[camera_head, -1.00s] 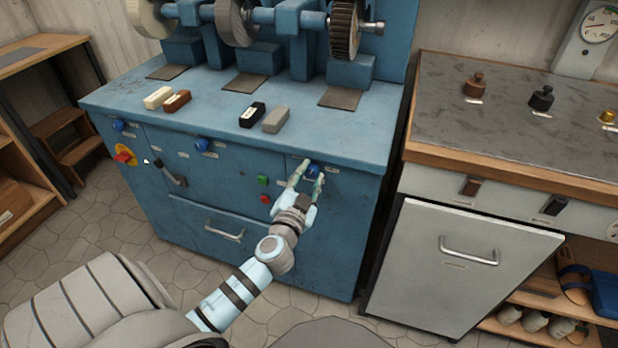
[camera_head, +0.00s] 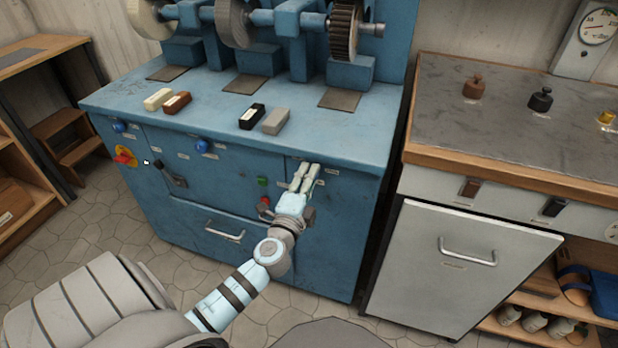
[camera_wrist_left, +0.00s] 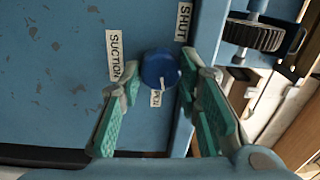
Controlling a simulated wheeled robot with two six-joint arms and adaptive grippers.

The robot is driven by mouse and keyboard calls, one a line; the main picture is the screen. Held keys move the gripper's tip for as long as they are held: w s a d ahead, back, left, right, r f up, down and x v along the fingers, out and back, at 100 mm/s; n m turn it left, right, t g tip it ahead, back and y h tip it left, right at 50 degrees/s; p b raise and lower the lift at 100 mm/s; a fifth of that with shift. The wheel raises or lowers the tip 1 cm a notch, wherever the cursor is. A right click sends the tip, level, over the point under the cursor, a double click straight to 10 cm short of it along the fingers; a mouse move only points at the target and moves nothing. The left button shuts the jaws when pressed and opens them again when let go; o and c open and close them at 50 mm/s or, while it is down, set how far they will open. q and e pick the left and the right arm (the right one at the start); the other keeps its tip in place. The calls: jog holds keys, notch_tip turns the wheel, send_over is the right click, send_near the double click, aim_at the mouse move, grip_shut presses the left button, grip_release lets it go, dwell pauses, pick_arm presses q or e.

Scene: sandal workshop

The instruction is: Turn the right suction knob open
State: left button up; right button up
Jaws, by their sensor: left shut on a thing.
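The right suction knob (camera_wrist_left: 159,70) is blue and round on the right of the blue cabinet's front. In the left wrist view it sits between the two green-padded fingers of my left gripper (camera_wrist_left: 160,80), which is shut on it. A small white mark on the knob points toward the partly hidden OPEN label (camera_wrist_left: 156,99). The SHUT label (camera_wrist_left: 184,22) and the SUCTION label (camera_wrist_left: 117,55) lie on other sides. In the head view my left gripper (camera_head: 304,178) is at the cabinet front, and its fingers hide the knob. My right gripper is out of view.
A green button (camera_head: 262,181) and a red one (camera_head: 265,201) are just left of the gripper. Other blue knobs (camera_head: 202,146) sit further left. The cabinet top (camera_head: 220,125) carries several small blocks. A workbench (camera_head: 520,95) with a grey door stands to the right.

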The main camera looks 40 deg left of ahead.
pick_arm(q)
jog(key=shift+f+m, duration=0.1)
jog(key=shift+m, duration=1.3)
jog(key=o, duration=1.1)
jog(key=shift+o, duration=0.2)
jog(key=v, duration=1.2)
